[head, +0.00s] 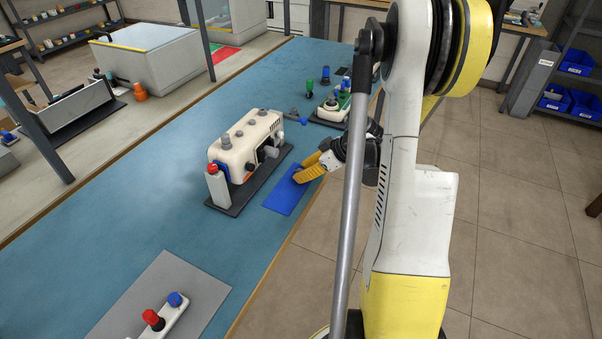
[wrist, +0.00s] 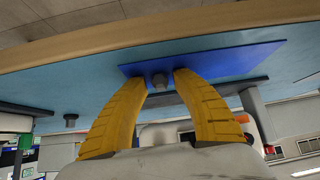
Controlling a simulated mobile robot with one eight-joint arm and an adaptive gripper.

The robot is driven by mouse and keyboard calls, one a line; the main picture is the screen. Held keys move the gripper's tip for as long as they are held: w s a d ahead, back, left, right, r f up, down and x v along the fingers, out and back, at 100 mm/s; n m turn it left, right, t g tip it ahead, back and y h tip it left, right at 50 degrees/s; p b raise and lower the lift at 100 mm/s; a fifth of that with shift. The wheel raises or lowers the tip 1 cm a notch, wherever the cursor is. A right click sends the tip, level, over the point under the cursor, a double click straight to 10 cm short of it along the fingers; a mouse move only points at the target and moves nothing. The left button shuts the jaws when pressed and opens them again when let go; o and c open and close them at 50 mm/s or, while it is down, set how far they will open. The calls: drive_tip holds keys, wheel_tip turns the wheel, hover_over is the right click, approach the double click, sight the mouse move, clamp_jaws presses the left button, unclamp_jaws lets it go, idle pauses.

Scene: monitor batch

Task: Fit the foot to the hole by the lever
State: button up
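My gripper (head: 308,171) is low over the blue mat (head: 280,200) at the bench edge. In the wrist view its yellow fingers (wrist: 156,78) are apart, on either side of a small dark grey piece (wrist: 160,79), which looks like the foot. The piece is at the blue mat (wrist: 235,61), with slim gaps to the fingers. In the head view the fingers hide it. A white machine (head: 240,147) with several grey knobs stands beside the mat. A white post with a red knob (head: 212,168) is at its near end; I cannot tell whether this is the lever. I make out no hole.
The machine stands on a dark base plate (head: 236,208) on the blue bench (head: 120,190). A smaller white and green device (head: 331,107) stands farther back. A grey mat (head: 205,295) with a white piece with red and blue knobs lies at the front. The bench's left side is clear.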

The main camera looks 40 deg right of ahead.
sight(319, 181)
clamp_jaws()
drive_tip(key=shift+s, duration=0.1)
drive_tip(key=shift+s+d+b, duration=0.1)
drive_tip(key=shift+s+d, duration=0.25)
drive_tip(key=shift+s, duration=0.4)
drive_tip(key=shift+s+d+b, duration=0.1)
drive_tip(key=shift+s+d, duration=0.3)
drive_tip(key=shift+s, duration=0.3)
drive_tip(key=shift+s+d+b, duration=0.1)
drive_tip(key=shift+s+d, duration=0.25)
drive_tip(key=shift+s, duration=0.4)
drive_tip(key=shift+c, duration=2.1)
unclamp_jaws()
clamp_jaws()
